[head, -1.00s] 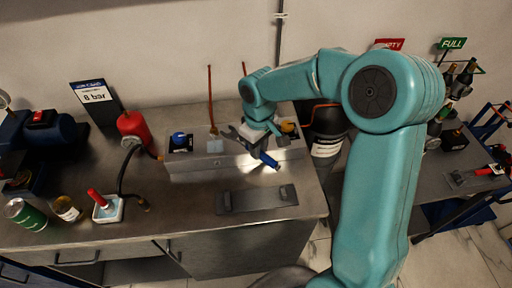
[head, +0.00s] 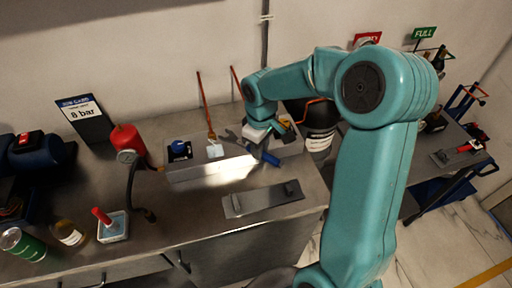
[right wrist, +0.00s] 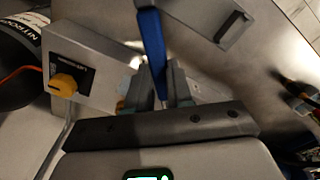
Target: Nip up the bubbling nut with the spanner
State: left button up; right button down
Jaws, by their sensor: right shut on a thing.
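My right gripper (head: 258,142) is shut on the spanner, with its blue handle (head: 271,159) sticking out to the lower right and its grey open jaw (head: 230,139) to the upper left. The blue handle (right wrist: 150,38) also shows between the fingers (right wrist: 162,88) in the right wrist view. The spanner is over the grey rig box (head: 200,172). Its jaw is close to a pale blue patch (head: 215,151) at the foot of a copper pipe (head: 206,105). I cannot make out the nut or bubbles. My left gripper is out of view.
A flat grey plate with handles (head: 262,199) lies in front. A red bottle (head: 127,139), gauge hose (head: 131,188) and brush pot (head: 112,227) stand left.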

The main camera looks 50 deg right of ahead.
aim_at(243, 145)
jog(key=shift+d+f, duration=0.1)
jog(key=shift+d, duration=0.05)
jog(key=shift+w+f+b, duration=0.25)
jog(key=shift+f+b, duration=0.35)
jog(key=shift+f, duration=0.1)
jog(key=shift+w+f+b, duration=0.3)
jog(key=shift+f+b, duration=0.1)
jog(key=shift+f, duration=0.15)
jog(key=shift+w+f+b, duration=0.25)
jog(key=shift+f+b, duration=0.1)
jog(key=shift+f, duration=0.2)
jog(key=shift+r, duration=0.1)
jog(key=shift+w, duration=0.1)
jog(key=shift+w+a, duration=0.15)
jog(key=shift+a, duration=0.05)
jog(key=shift+w+a+p, duration=0.1)
jog(key=shift+w+p, duration=0.25)
jog(key=shift+w, duration=0.55)
jog(key=shift+w+a, duration=0.15)
jog(key=shift+w, duration=0.85)
